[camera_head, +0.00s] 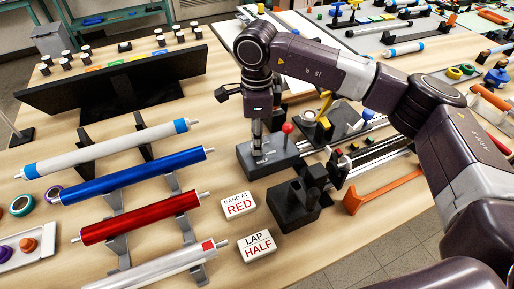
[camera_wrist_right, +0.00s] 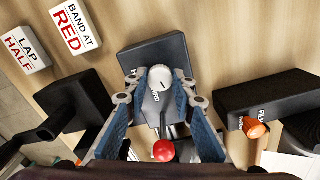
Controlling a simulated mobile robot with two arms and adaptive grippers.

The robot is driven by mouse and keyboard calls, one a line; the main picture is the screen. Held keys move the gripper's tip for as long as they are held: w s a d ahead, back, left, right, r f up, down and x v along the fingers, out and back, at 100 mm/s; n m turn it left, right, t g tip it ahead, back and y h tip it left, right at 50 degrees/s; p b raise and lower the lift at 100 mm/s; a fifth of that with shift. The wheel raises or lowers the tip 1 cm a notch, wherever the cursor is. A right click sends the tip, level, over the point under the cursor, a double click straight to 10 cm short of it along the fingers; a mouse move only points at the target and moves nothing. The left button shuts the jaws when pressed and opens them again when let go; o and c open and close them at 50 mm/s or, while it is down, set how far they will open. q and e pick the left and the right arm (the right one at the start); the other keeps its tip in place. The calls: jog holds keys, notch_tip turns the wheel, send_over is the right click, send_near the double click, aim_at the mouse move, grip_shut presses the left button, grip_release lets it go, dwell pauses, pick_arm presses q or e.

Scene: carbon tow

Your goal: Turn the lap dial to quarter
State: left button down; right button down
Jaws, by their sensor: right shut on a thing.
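The lap dial (camera_wrist_right: 160,78) is a small white round knob with a dark pointer mark, on a dark grey box (camera_wrist_right: 137,55). My right gripper (camera_wrist_right: 159,84) is shut on the dial, with a finger on each side of it. In the head view my right gripper (camera_head: 257,138) comes down from above onto the box (camera_head: 285,158), where the label HALF shows by the fingers. The dial itself is mostly hidden there. Other lettering by the dial in the wrist view is partly covered. My left gripper is not in view.
A lever with a red ball (camera_head: 287,128) stands close beside my right gripper. White signs read BAND AT RED (camera_head: 238,206) and LAP HALF (camera_head: 257,246). Coloured rolls lie on a rack, the blue one (camera_head: 130,178) among them. A black screen (camera_head: 115,82) stands behind.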

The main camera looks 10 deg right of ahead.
jog(key=shift+n+b, duration=1.15)
jog(key=shift+n, duration=0.45)
jog(key=shift+r, duration=0.1)
jog(key=c, duration=1.6)
grip_release()
notch_tip(320, 180, up, 12)
jog(key=shift+f, duration=0.1)
